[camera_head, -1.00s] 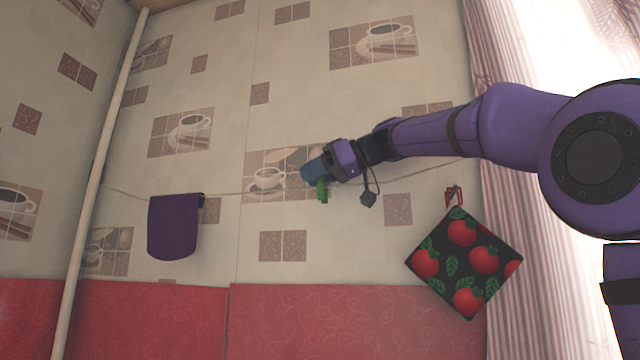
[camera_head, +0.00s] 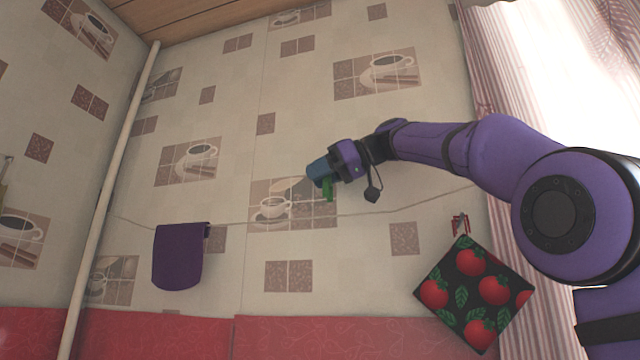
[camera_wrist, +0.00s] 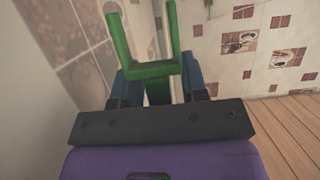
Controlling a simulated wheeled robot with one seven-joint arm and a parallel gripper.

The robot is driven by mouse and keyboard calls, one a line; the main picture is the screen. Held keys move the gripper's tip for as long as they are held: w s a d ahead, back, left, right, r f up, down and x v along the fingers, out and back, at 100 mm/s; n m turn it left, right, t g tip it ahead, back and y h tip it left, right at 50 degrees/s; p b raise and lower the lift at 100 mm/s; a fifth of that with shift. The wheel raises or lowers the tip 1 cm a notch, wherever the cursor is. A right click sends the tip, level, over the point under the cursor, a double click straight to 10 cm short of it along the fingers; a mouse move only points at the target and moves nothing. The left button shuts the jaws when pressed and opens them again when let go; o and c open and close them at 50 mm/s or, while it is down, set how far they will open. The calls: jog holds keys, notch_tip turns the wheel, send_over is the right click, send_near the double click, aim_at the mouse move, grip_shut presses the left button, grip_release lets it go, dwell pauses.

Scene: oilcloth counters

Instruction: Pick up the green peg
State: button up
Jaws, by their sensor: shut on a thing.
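The green peg (camera_head: 328,190) is held in my gripper (camera_head: 318,172), in front of the tiled wall in the head view. It hangs just below the blue fingers and appears above the thin cord (camera_head: 400,211), apart from it in the picture. In the wrist view the green peg (camera_wrist: 153,70) sits between the two blue fingers of my gripper (camera_wrist: 160,80). Its two prongs point up and away from the gripper. My gripper is shut on it. The peg's lower part is partly hidden by the gripper body.
A purple cloth (camera_head: 178,257) hangs at the left near the cord. A pale pole (camera_head: 110,190) stands at the left, a striped curtain (camera_head: 492,120) at the right. The wall above is clear.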

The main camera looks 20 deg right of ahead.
jog(key=s+a, duration=1.1)
jog(key=s, duration=0.5)
jog(key=shift+a+r, duration=0.2)
jog(key=shift+a, duration=0.05)
jog(key=shift+w+f, duration=0.1)
jog(key=shift+w, duration=0.05)
